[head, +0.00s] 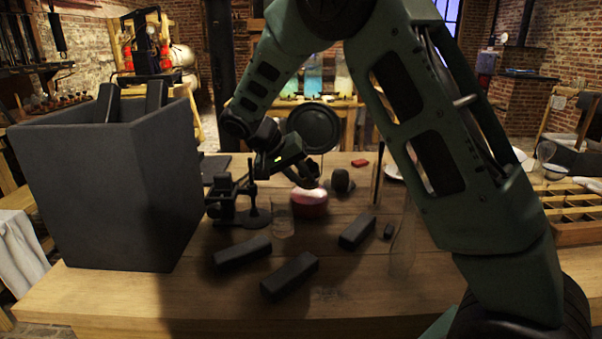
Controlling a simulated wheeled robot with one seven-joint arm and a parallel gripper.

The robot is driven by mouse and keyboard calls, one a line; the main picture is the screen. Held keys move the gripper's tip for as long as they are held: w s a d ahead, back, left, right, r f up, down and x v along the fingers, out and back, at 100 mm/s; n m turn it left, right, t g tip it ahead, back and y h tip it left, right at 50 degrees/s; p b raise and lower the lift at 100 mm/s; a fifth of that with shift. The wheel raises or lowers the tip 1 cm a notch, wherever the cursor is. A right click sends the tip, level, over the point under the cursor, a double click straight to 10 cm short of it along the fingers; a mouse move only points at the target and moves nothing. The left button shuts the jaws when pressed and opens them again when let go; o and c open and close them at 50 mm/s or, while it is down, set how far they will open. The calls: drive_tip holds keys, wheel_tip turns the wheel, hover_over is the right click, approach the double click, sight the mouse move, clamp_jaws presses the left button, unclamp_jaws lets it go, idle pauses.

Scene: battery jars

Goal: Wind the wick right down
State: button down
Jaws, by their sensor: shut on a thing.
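A round red vessel with a pale, bright top (309,205) stands on the wooden table, near the middle; it looks like the lamp. My gripper (306,180) reaches down from the upper left to the top of this vessel. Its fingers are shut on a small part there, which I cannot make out. The wick and its winder are hidden or too small to tell. A clear, tall glass piece (403,245), perhaps a chimney, stands to the right, apart from my gripper.
A clear glass (282,218) and a dark stand (252,205) are left of the vessel. Dark blocks (290,276) lie in front. A large dark box (105,195) fills the left; a compartmented wooden tray (575,212) is at right. The table's front edge is clear.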

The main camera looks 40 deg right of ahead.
idle(0.3)
drive_tip(key=c, duration=1.3)
unclamp_jaws()
drive_tip(key=p+v, duration=0.1)
drive_tip(key=v, duration=1.6)
drive_tip(key=shift+r+p, duration=0.15)
drive_tip(key=shift+p, duration=0.25)
drive_tip(key=shift+w, duration=0.1)
